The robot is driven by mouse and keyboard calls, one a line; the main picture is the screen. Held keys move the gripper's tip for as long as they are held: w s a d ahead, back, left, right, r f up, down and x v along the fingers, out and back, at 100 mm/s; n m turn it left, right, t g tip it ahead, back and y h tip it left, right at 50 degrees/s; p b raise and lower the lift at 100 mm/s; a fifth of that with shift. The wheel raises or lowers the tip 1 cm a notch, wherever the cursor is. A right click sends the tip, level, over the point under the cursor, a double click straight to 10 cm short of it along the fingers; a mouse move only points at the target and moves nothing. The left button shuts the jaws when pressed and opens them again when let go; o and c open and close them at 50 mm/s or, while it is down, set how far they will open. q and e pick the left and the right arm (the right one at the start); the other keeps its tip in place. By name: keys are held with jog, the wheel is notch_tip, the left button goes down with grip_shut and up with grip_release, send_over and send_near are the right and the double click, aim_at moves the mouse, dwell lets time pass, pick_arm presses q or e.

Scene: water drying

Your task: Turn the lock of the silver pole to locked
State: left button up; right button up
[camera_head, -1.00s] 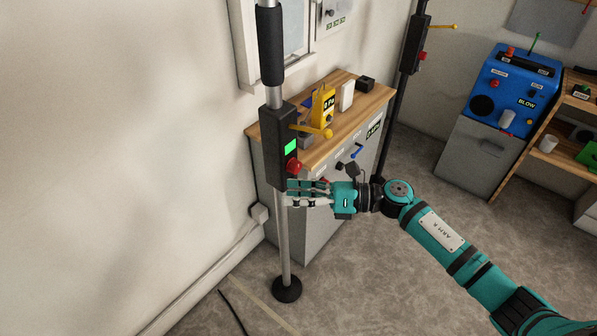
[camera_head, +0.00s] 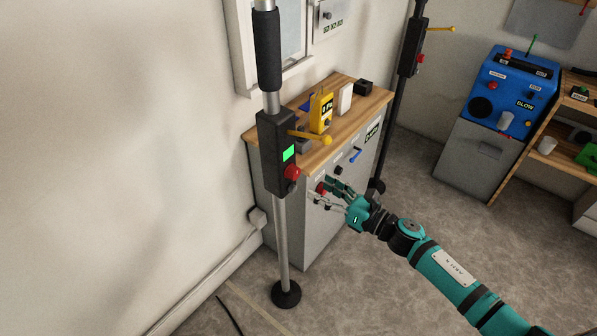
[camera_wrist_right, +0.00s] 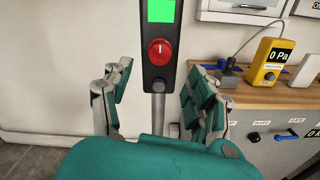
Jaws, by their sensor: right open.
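The silver pole (camera_head: 282,240) stands upright at the wall on a round black foot. Its black box (camera_head: 272,142) carries a lit green display (camera_head: 289,153), a red knob (camera_head: 292,172) low down and a yellow lever (camera_head: 312,136). In the right wrist view the red knob (camera_wrist_right: 161,52) shows a pale mark at its top, and the display is above it. My right gripper (camera_head: 322,192) is open and empty, to the right of and a little below the red knob, apart from it. In the wrist view its fingers (camera_wrist_right: 156,85) flank the pole. My left gripper is out of view.
A grey cabinet with a wooden top (camera_head: 380,97) stands behind the pole, with a yellow meter (camera_head: 321,112) on it. A black pole (camera_head: 392,120) is farther back. A blue machine (camera_head: 510,90) stands at the right.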

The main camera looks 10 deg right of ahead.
aim_at(297, 175)
jog(key=p+x, duration=0.1)
jog(key=x, duration=0.7)
jog(key=shift+a, duration=0.1)
jog(key=c, duration=1.1)
